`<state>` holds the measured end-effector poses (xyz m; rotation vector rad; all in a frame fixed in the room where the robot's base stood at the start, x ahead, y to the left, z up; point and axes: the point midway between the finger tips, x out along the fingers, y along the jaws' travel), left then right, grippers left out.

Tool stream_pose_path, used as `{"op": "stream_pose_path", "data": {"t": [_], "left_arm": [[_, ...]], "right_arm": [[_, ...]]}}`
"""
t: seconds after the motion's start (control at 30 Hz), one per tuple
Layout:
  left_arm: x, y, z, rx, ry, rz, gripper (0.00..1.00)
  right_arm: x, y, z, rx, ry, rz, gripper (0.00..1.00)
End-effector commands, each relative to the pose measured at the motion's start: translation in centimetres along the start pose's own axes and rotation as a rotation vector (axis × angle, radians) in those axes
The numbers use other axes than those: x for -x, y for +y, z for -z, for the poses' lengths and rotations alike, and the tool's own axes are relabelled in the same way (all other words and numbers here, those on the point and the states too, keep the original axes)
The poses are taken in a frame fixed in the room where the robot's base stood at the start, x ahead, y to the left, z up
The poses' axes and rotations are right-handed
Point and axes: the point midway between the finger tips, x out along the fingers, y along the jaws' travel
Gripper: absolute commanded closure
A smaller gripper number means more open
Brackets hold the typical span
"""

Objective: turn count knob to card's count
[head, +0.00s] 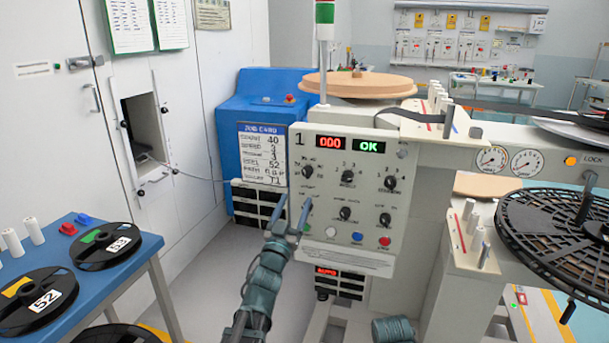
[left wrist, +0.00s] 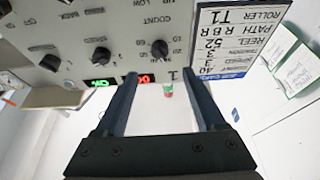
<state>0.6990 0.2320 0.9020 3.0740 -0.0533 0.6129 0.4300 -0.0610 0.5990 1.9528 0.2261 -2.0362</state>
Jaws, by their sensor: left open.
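The grey panel (head: 385,150) stands ahead, with a red display (head: 330,143) showing 000 and a green OK. The count knob (head: 307,171) is the dark knob at its upper left; it also shows in the left wrist view (left wrist: 160,48), upside down, with COUNT beside it. Its pointer setting is too small to read. The job card (head: 262,155) left of the panel shows a count of 40. My left gripper (head: 293,210) is open and empty, its fingertips below the count knob in the head view. In the left wrist view the knob appears between and beyond the fingertips, apparently untouched.
Other knobs (head: 347,176) and coloured buttons (head: 384,240) sit on the same panel. A blue table (head: 60,250) with reels is at the left. A large black reel (head: 550,230) is at the right. The floor left of the panel is clear.

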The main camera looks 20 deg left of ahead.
Motion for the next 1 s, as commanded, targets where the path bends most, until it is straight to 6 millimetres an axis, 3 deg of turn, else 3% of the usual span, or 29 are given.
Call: {"op": "stream_pose_path", "data": {"t": [0.03, 0.1, 0.43, 0.63, 1.0], "left_arm": [[-1.9, -0.1, 0.2, 0.002, 0.000, -0.001, 0.29], [-3.3, 0.0, 0.2, 0.001, 0.000, -0.001, 0.29], [-8.7, 0.0, 0.1, 0.000, -0.001, 0.000, 0.29], [-10.0, 0.0, 0.0, 0.001, -0.001, 0.000, 0.29], [-10.2, 0.0, 0.0, 0.000, -0.001, 0.001, 0.30]], "right_arm": [[0.9, 0.1, -0.1, 0.000, 0.000, 0.001, 0.50], [1.5, 0.1, -0.1, -0.001, 0.000, 0.002, 0.50], [3.4, 0.2, -0.2, -0.001, 0.000, 0.005, 0.50], [3.9, 0.3, -0.2, -0.001, 0.000, 0.004, 0.50], [3.9, 0.3, -0.2, -0.001, 0.000, 0.004, 0.50]]}}
